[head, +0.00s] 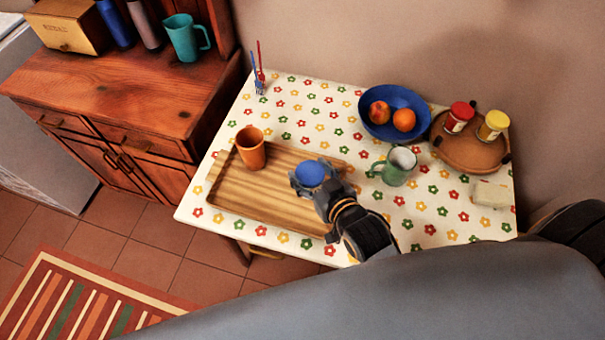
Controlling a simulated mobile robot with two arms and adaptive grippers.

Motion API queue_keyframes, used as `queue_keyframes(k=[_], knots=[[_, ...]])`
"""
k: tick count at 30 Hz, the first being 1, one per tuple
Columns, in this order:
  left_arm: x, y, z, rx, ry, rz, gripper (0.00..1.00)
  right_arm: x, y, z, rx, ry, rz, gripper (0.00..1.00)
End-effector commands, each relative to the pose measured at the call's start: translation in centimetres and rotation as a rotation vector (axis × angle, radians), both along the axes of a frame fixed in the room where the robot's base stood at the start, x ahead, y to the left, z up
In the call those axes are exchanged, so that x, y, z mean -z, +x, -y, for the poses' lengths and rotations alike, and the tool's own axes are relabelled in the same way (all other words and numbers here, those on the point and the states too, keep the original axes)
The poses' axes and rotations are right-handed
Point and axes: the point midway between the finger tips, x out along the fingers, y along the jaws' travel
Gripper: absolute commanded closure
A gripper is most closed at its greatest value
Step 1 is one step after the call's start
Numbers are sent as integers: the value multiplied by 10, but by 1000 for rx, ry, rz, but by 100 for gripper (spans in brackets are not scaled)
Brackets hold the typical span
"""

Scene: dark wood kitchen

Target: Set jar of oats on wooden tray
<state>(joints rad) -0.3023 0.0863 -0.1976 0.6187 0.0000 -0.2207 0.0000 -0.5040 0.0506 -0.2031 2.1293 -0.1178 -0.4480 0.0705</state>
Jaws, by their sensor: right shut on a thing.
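The wooden tray (235,200) lies on the left part of the table with an orange cup (251,148) standing at its back left. My right gripper (309,181) is shut around a blue-lidded jar (310,172), which I take to be the jar of oats. The jar is seen from above, over the right part of the tray. My fingers hide most of its body, so I cannot tell whether its base touches the tray. My left gripper is not in view.
A green mug (396,168) stands close to the right of my gripper. Behind are a blue fruit bowl (377,128) and a round brown tray (473,155) with two jars. A pale block (490,194) lies at right. The tray's middle is clear.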

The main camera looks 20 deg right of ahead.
Motion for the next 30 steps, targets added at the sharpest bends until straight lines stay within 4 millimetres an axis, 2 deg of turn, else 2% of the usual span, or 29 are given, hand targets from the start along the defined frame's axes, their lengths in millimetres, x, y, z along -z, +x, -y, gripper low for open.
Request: queue_keyframes(k=[1, 6, 11, 16, 29, 30], knots=[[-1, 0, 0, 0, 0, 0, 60, 8, 9, -1, 1, 0, 3, 84], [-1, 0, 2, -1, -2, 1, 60, 28, 25, -4, 1, 0, 4, 84], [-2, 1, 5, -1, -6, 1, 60, 38, 33, -6, 1, 0, 5, 84], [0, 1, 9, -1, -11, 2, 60, 64, 33, -6, 2, -1, 1, 84], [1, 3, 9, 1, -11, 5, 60, 72, 32, -6, 1, 0, 4, 84], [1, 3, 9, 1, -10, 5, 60, 73, 32, -6, 1, 0, 1, 35]])
